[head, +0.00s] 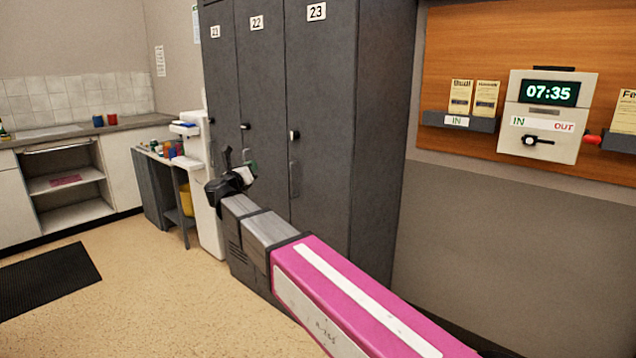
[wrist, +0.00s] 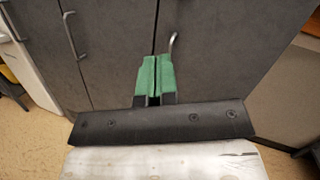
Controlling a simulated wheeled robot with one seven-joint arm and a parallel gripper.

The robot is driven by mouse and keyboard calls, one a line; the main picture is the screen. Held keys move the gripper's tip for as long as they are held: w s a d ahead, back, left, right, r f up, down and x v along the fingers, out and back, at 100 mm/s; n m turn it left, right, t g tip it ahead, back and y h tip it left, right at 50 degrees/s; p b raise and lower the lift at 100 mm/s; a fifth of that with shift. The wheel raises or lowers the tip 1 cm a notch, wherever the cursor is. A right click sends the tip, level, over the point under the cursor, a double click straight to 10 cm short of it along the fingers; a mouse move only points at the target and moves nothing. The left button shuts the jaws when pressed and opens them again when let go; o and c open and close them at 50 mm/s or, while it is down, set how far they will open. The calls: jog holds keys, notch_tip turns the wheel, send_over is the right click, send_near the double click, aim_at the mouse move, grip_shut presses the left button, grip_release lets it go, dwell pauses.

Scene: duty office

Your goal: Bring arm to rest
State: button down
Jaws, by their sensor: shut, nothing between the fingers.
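My arm, with its pink and grey links, reaches from the lower right of the head view toward the grey lockers (head: 322,130). My gripper (head: 250,165) is at its far end, in front of the lockers in that view. In the wrist view the two green fingers of my gripper (wrist: 153,72) lie side by side, shut, with nothing between them. They point at the locker fronts (wrist: 115,40). A locker handle (wrist: 173,44) shows just right of the fingertips. I cannot tell the exact gap between fingers and doors.
A time clock (head: 548,115) hangs on a wooden board between card racks (head: 458,121) at right. A small table (head: 165,156) with coloured items and a white stand (head: 205,215) are left of the lockers. A dark mat (head: 45,280) lies on open floor at left.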

jog(key=w+d+f+n+g+y, duration=0.1)
jog(key=w+d+f+n+y, duration=0.1)
jog(key=d+f+n+y, duration=0.7)
jog(key=w+d+f+n+g+y, duration=0.15)
jog(key=f+n+y, duration=0.35)
jog(key=n, duration=0.9)
jog(key=s+d+f+n+g+h, duration=0.1)
jog(key=s+d+f+n+g, duration=0.25)
jog(key=d+f, duration=0.35)
jog(key=s+d+f+n+g+h, duration=0.1)
jog(key=s+d+f+n+g, duration=0.3)
jog(key=f, duration=0.5)
jog(key=s+d+f+n+g+h, duration=0.2)
jog(key=s+d+f, duration=0.4)
jog(key=s+d, duration=0.3)
jog(key=s+d+f+n+g+h, duration=0.2)
jog(key=s+d+f+n+g, duration=0.2)
jog(key=s+d, duration=0.5)
notch_tip(320, 180, down, 2)
jog(key=d+g, duration=0.2)
jog(key=shift+s+d+g+h, duration=0.15)
jog(key=shift+g+h, duration=0.15)
